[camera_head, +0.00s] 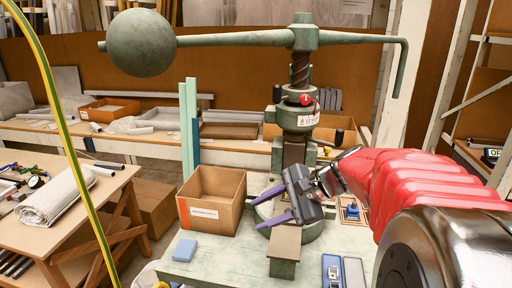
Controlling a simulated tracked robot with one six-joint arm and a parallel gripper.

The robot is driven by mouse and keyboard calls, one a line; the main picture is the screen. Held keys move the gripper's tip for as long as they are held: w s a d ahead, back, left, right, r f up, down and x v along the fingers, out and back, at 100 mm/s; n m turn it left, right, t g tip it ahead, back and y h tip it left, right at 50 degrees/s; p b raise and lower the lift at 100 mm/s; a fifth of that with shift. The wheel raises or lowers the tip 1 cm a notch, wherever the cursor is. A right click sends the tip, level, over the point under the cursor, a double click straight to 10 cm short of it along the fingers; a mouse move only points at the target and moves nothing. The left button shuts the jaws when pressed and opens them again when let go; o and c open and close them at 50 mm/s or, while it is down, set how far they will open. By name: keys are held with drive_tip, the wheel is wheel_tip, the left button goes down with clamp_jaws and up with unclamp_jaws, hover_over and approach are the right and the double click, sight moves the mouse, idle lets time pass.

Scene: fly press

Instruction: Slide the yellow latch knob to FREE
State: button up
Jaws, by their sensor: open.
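The green fly press (302,62) stands behind my gripper, with its ball-ended arm raised across the top. A red knob (307,98) sits on its collar, above a white label (308,120) whose text is too small to read. A small yellow part (325,151) shows lower down, right of the press column and just above my gripper's wrist; I cannot tell for certain that it is the latch knob. My gripper (257,216) is open and empty, its two purple fingers pointing left and down in front of the press base, apart from the yellow part.
A cardboard box (211,199) stands left of my gripper on the green bench (212,262), with a blue block (184,250) in front. A small brown-topped block (285,243) stands just below my fingers. A yellow-green hose (69,145) crosses the left side.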

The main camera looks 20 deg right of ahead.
drive_tip(key=w+d+r+m+t, duration=0.1)
drive_tip(key=w+d+m+t, duration=0.3)
drive_tip(key=d, duration=0.6)
drive_tip(key=m+t+h, duration=0.4)
drive_tip(key=m+t, duration=0.3)
drive_tip(key=m, duration=0.6)
approach(330, 150)
drive_tip(key=s+d, duration=0.2)
drive_tip(key=s, duration=0.3)
drive_tip(key=shift+a, duration=0.25)
drive_tip(key=shift+n, duration=0.3)
drive_tip(key=w+a, duration=0.1)
drive_tip(key=w, duration=0.8)
drive_tip(key=w+a, duration=0.1)
drive_tip(key=w, duration=0.3)
drive_tip(key=shift+w+a, duration=0.25)
drive_tip(key=shift+a, duration=0.05)
clamp_jaws()
